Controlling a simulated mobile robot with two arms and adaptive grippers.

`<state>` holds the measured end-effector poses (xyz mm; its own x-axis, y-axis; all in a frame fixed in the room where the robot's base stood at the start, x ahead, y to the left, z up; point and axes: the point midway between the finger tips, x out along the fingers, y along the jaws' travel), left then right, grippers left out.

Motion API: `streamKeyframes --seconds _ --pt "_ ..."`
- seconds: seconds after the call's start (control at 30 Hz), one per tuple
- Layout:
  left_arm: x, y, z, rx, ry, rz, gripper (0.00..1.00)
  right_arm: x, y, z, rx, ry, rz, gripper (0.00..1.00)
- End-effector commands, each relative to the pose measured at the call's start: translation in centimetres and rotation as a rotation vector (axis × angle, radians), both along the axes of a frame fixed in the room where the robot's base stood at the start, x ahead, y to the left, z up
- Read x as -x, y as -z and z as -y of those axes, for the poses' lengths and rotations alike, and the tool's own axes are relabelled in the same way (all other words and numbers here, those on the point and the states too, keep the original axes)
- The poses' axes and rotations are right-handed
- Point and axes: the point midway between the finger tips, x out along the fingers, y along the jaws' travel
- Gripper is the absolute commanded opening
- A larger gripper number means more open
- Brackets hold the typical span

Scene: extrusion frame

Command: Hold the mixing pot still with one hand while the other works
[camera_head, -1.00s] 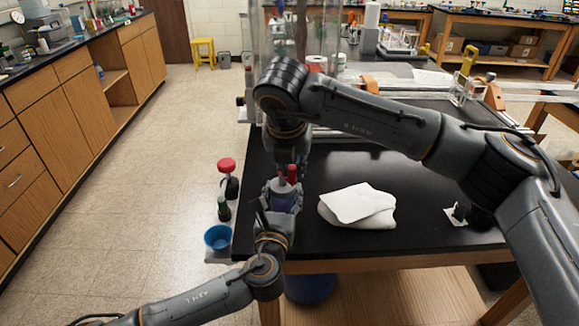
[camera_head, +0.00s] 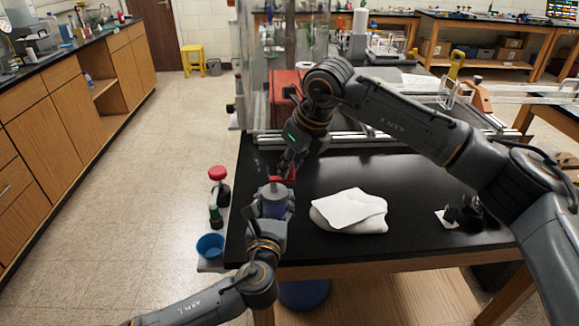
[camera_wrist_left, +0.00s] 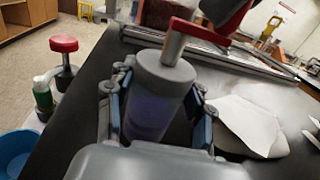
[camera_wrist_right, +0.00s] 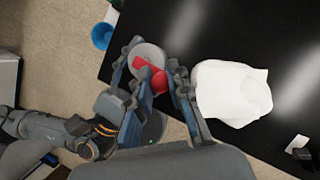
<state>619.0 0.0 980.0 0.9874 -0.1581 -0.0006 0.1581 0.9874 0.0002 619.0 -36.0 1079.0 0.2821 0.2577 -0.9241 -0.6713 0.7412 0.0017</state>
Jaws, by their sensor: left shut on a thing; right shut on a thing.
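The mixing pot (camera_head: 273,207) stands at the left front of the black table, with a grey lid and a bluish-purple body. My left gripper (camera_wrist_left: 153,110) is shut around the pot's body, a finger on each side. A crank with a red arm (camera_wrist_left: 190,28) rises from the lid on a metallic shaft. My right gripper (camera_wrist_right: 160,78) is shut on the crank's red knob (camera_wrist_right: 158,82), above the lid. In the head view the right gripper (camera_head: 287,166) reaches the crank from the far side, and its fingers partly hide it.
A clear enclosure and rails (camera_head: 400,138) stand behind. Bare tabletop lies between.

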Motion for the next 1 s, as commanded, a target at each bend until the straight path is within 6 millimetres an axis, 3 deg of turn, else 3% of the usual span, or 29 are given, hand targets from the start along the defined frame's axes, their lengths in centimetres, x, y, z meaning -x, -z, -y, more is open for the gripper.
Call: streamKeyframes --seconds 1.0 --pt "0.0 0.1 0.0 -0.001 0.0 -0.001 0.16 -3.1 -0.1 -1.5 0.0 -0.955 0.0 0.0"
